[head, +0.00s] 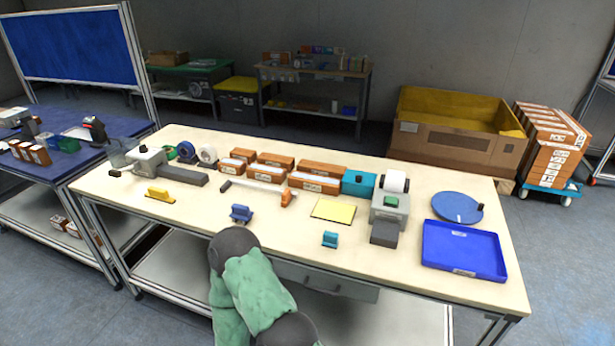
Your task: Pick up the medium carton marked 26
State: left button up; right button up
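Several brown cartons with white labels stand in a group at the back middle of the wooden table (420,275). One is at the left of the group (234,168), another in the middle (265,174), and a longer one at the right (314,183). The label marks are too small to read, so I cannot tell which carton is marked 26. Neither of my grippers shows; a grey and green arm part comes up at the bottom middle.
A grey device with a paper roll (390,208), a blue tray (463,252) and a blue disc (457,207) are on the right. A yellow pad (333,210) and small yellow, blue and teal items lie in front of the cartons.

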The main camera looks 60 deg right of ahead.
aim_at(264, 173)
jog(key=z, duration=1.55)
